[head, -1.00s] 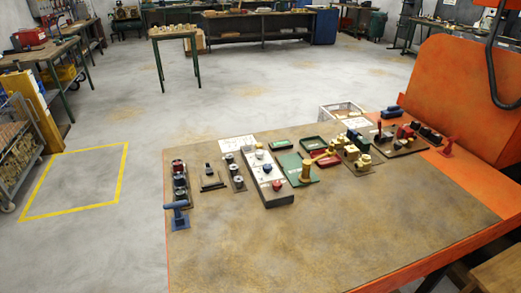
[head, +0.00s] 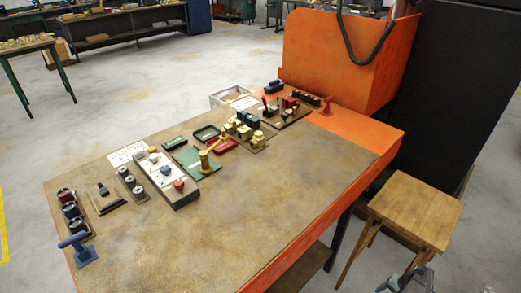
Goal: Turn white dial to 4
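A long white panel (head: 168,180) with a row of dials lies on the brown worktop, left of its middle. The white dial's pointer and numbers are too small to read. A grey part that looks like my gripper (head: 407,280) shows at the bottom right edge, in front of the stool and well apart from the panel. It is cut off, and its fingers cannot be made out.
Right of the panel are a green plate with a brass lever (head: 205,160), trays and a board of small levers (head: 285,112). A blue clamp (head: 78,248) stands at the left edge. The worktop's near part is clear. A wooden stool (head: 415,208) stands at right.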

